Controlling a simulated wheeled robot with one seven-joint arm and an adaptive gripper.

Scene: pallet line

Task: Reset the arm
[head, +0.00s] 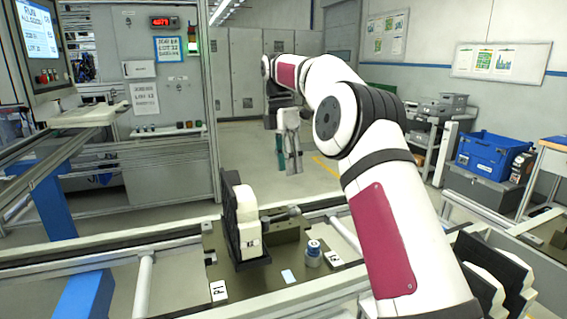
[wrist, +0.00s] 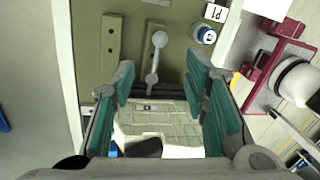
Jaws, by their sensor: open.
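My gripper (head: 288,168) hangs fingers-down in the head view, beyond the pallet plate (head: 215,240) and above it in the picture. Its two fingers are apart with nothing visible between them there. In the wrist view my gripper (wrist: 160,100) shows teal pads spread wide, one at each side. A pale, blocky surface (wrist: 165,128) shows past the open fingers; I cannot tell what it is. My white arm with magenta panels reaches from the lower right of the head view and hides part of the line.
A black-and-white part (head: 248,228) stands upright on the plate, left of a small blue-capped container (head: 313,252), which also shows in the wrist view (wrist: 205,34). More black-and-white parts (head: 490,280) are at lower right. A monitor (head: 38,40) stands at upper left.

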